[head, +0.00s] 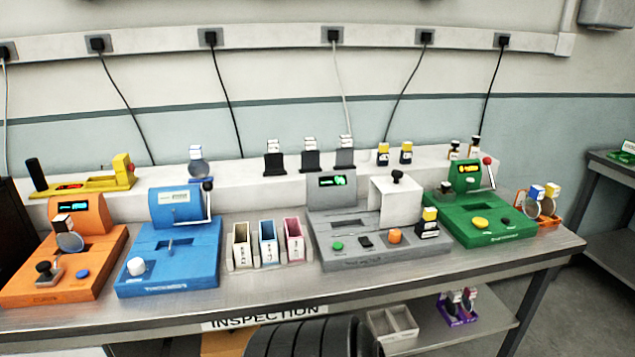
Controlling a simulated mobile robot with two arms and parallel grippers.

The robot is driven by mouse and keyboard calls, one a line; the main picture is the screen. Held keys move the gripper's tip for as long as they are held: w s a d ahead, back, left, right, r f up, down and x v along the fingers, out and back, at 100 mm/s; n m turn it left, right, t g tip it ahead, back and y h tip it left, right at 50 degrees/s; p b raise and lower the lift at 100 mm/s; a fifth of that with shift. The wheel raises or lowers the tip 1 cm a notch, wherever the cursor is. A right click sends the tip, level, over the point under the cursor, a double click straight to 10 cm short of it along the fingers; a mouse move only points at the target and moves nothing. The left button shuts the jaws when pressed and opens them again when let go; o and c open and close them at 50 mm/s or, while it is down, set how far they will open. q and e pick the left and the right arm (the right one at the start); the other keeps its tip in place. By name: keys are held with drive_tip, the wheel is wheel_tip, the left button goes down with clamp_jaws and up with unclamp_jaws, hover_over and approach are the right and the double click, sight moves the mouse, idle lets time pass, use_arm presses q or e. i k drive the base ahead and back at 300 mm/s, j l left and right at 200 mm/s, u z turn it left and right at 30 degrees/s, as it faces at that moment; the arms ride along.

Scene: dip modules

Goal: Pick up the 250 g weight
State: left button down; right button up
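I cannot read any label well enough to tell which thing is the 250 g weight. Three dark blocks with white tags stand on the white back ledge: a left one (275,163), a middle one (310,161) and a greyer right one (345,158). Two small dark pieces with yellow tops, a left one (383,155) and a right one (405,153), stand to their right. A similar yellow-topped piece (429,223) sits at the right of the grey machine (350,258). Neither of my grippers is in view.
The steel bench (270,290) also carries an orange machine (100,268), a blue machine (190,265), three small open bins (268,252) and a green machine (490,220). An orange rack (550,212) stands at the right end. A lower shelf (450,338) holds trays.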

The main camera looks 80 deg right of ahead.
sight(446, 185)
drive_tip(key=z, duration=3.55)
